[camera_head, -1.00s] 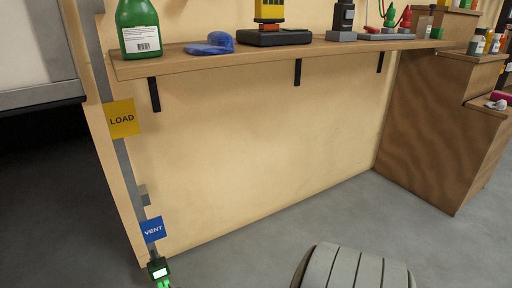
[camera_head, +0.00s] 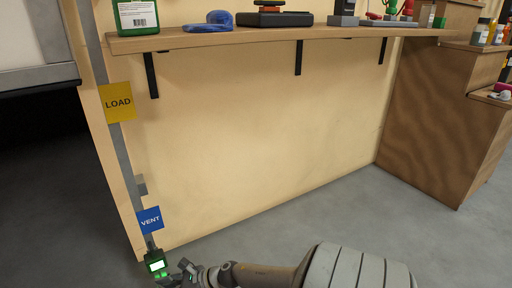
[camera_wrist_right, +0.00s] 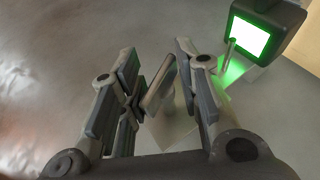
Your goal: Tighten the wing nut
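A small dark device with a lit green-white screen (camera_head: 156,264) sits low at the foot of the grey post. In the right wrist view its screen (camera_wrist_right: 250,38) is at the upper right. My right gripper (camera_head: 188,270) comes in from the right and is close beside the device. In the wrist view my right gripper (camera_wrist_right: 158,72) is open. A grey flat tab (camera_wrist_right: 158,86), possibly a wing of the wing nut, stands between its fingers, with no clear contact. A thin grey upright piece (camera_wrist_right: 229,54) stands right of the right finger; I cannot tell if it belongs to the nut. My left gripper is out of view.
The post carries a yellow LOAD sign (camera_head: 118,102) and a blue VENT sign (camera_head: 150,220). A wooden shelf (camera_head: 280,36) with several items is on the wall above. A stepped wooden unit (camera_head: 435,120) is at the right. The floor (camera_head: 330,225) before the wall is clear.

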